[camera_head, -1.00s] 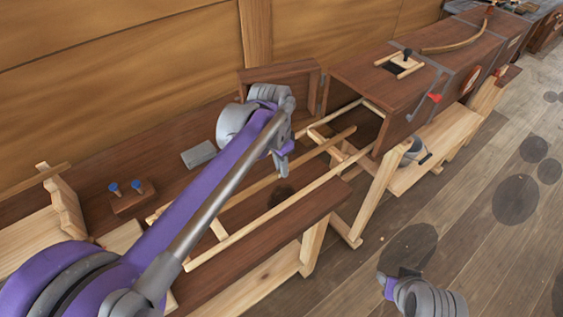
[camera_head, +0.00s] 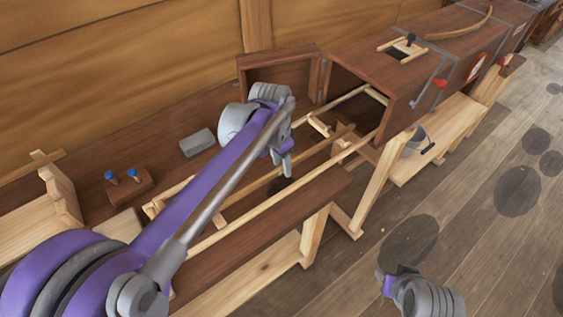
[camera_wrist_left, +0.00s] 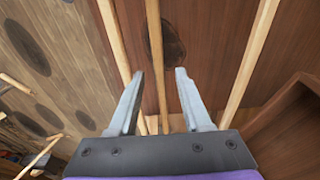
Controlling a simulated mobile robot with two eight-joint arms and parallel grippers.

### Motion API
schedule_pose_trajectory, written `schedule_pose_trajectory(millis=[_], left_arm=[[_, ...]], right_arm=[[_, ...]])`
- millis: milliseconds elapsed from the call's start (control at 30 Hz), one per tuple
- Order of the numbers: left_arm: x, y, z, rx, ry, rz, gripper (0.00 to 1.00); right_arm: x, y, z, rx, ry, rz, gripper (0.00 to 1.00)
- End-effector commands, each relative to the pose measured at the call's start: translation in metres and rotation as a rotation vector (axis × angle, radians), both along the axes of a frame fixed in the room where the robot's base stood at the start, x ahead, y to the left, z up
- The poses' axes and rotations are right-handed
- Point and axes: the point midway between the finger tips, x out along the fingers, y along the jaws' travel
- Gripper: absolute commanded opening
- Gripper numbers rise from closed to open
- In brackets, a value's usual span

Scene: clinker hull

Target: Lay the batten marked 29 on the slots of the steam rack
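A thin wooden batten (camera_head: 334,140) runs lengthwise between two paler rails of the steam rack (camera_head: 230,237). No number is legible, so I cannot tell whether it is the one marked 29. My left gripper (camera_head: 283,161) points down over it in the head view. In the left wrist view the left gripper (camera_wrist_left: 158,100) is open, with the batten (camera_wrist_left: 154,50) running between its spread fingers and a gap on each side. The rack's rails show left and right of the fingers there. My right gripper (camera_head: 387,282) hangs over the floor at lower right; its fingers are unclear.
The steam box (camera_head: 365,75) stands beyond the rack with its door (camera_head: 280,80) swung open. A block with blue-topped pegs (camera_head: 128,190) and a grey block (camera_head: 197,142) lie on the bench. The floor at right is clear.

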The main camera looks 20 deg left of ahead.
Motion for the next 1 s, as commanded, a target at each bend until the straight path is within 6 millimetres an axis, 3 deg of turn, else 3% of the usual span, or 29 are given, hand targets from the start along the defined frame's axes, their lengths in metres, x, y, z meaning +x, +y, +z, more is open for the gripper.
schedule_pose_trajectory(millis=[367, 800, 1000], left_arm=[[-0.001, 0.001, 0.008, 0.0, 0.0, 0.0, 0.49], [-0.008, 0.007, 0.088, 0.0, 0.0, 0.001, 0.49], [-0.01, 0.008, 0.106, 0.0, 0.0, 0.0, 0.49]], right_arm=[[0.0, 0.0, 0.001, 0.0, 0.0, 0.0, 0.44], [0.003, 0.0, 0.008, 0.0, -0.005, 0.0, 0.44], [0.003, 0.0, 0.009, 0.0, -0.006, 0.0, 0.44]])
